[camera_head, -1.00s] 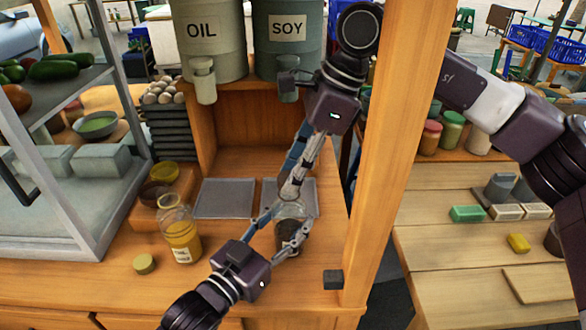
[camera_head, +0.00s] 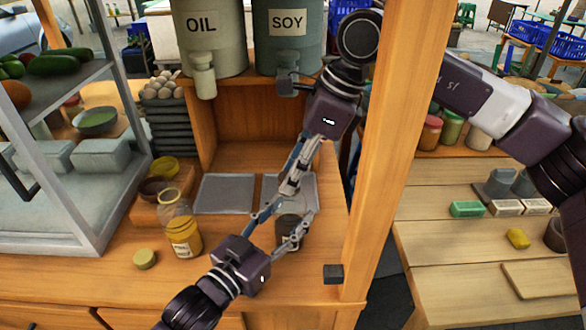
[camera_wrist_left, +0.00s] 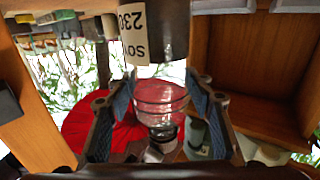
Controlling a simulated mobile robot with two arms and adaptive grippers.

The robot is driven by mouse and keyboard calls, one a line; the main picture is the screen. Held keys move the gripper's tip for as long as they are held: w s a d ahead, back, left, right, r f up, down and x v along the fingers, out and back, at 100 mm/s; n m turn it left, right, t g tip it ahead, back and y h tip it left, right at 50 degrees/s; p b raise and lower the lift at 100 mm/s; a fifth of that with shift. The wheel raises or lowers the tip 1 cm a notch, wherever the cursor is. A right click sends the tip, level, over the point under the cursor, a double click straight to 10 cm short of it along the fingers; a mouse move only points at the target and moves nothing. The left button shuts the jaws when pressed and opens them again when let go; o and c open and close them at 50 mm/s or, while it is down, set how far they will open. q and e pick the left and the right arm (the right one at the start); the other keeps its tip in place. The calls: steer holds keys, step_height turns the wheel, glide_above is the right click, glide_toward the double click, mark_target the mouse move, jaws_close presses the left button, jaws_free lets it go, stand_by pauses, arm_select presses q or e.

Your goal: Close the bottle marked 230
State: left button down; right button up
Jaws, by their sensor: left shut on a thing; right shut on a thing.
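The bottle marked 230 (camera_head: 288,226) stands on the counter, with a clear glass upper part and dark contents. In the left wrist view the bottle (camera_wrist_left: 160,30) appears upside down, its label showing 230 and part of a word like SOY. My left gripper (camera_head: 291,212) is shut around the bottle's glass upper part, one finger on each side. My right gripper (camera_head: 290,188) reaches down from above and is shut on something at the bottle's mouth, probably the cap. Its fingers hide most of that, so I cannot tell how it is seated.
An open glass bottle with yellow contents (camera_head: 185,240) stands left of my left gripper. A round greenish lid (camera_head: 145,259) lies beside it. A grey tray (camera_head: 225,194) lies behind. A wooden post (camera_head: 372,170) stands close on the right. The OIL jar (camera_head: 205,45) and SOY jar (camera_head: 288,50) are above.

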steer(key=shift+m, duration=0.6)
steer(key=o, duration=0.7)
steer(key=shift+r, duration=0.1)
steer(key=shift+r, duration=2.2)
steer(key=shift+o, duration=0.6)
